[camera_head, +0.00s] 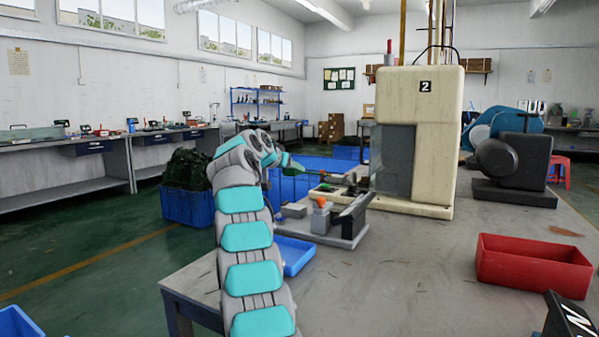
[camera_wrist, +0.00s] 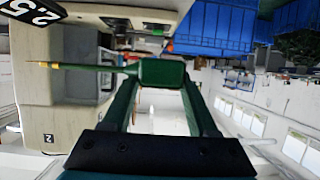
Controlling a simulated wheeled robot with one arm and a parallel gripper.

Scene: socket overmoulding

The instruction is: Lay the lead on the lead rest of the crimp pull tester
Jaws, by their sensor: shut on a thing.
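My gripper (camera_head: 289,165) is at the end of my arm, above the near side of the bench and left of the cream machine. In the wrist view my gripper (camera_wrist: 162,82) is shut on a dark green body that I take to be the lead (camera_wrist: 163,70). A thin green length runs left from it to a yellowish tip (camera_wrist: 47,65) in free air. A low grey fixture with an orange part, perhaps the crimp pull tester (camera_head: 345,232), stands on the bench below and right of my gripper. I cannot make out its lead rest clearly.
The tall cream machine (camera_head: 432,110) marked 2 stands behind the fixture. A red bin (camera_head: 530,272) is on the bench at right, and a blue tray (camera_head: 294,257) lies left of the fixture. The bench (camera_head: 400,280) is clear in front.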

